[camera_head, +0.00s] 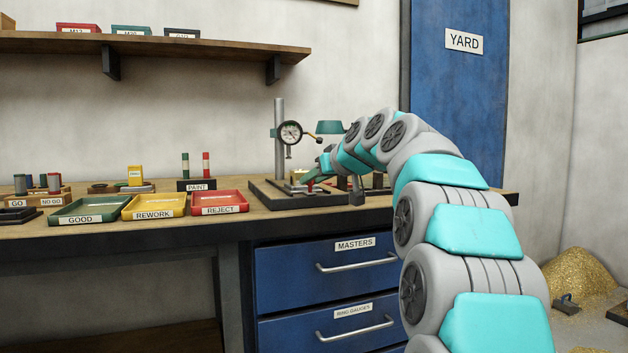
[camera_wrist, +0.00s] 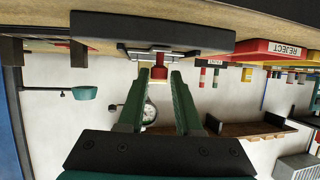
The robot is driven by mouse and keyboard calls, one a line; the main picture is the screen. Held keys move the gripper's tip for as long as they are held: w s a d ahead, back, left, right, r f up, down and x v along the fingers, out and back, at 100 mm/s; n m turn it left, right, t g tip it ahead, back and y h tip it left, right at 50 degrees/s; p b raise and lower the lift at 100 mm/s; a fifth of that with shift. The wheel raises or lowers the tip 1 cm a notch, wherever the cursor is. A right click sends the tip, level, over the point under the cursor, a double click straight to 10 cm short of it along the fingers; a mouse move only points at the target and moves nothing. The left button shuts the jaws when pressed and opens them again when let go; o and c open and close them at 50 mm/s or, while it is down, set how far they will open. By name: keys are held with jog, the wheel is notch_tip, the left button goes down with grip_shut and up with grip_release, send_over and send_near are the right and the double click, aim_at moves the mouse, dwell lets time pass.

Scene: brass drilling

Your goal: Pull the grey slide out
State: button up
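The wrist view is upside down. My gripper (camera_wrist: 159,74) has two green fingers that stand apart. A red knob (camera_wrist: 159,72) lies between the fingertips, with a small gap seeming to show on each side. Behind the knob is a thin grey piece (camera_wrist: 133,50), which looks like the grey slide, at the dark base plate (camera_wrist: 150,32) of the gauge stand. In the head view my gripper (camera_head: 316,177) is low at the stand's base, in front of the dial gauge (camera_head: 290,133). The slide is not clear there, and my arm hides the stand's right side.
Green (camera_head: 90,217), yellow (camera_head: 153,213) and red (camera_head: 219,209) trays stand along the bench's front, left of the stand. A PAINT holder (camera_head: 197,185) stands behind the red tray. Blue drawers (camera_head: 325,270) are below. A shelf (camera_head: 190,46) hangs above.

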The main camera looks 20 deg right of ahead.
jog(key=o, duration=0.3)
jog(key=v, duration=0.7)
jog(key=shift+s+r, duration=0.15)
jog(key=shift+s, duration=0.2)
jog(key=shift+d, duration=0.1)
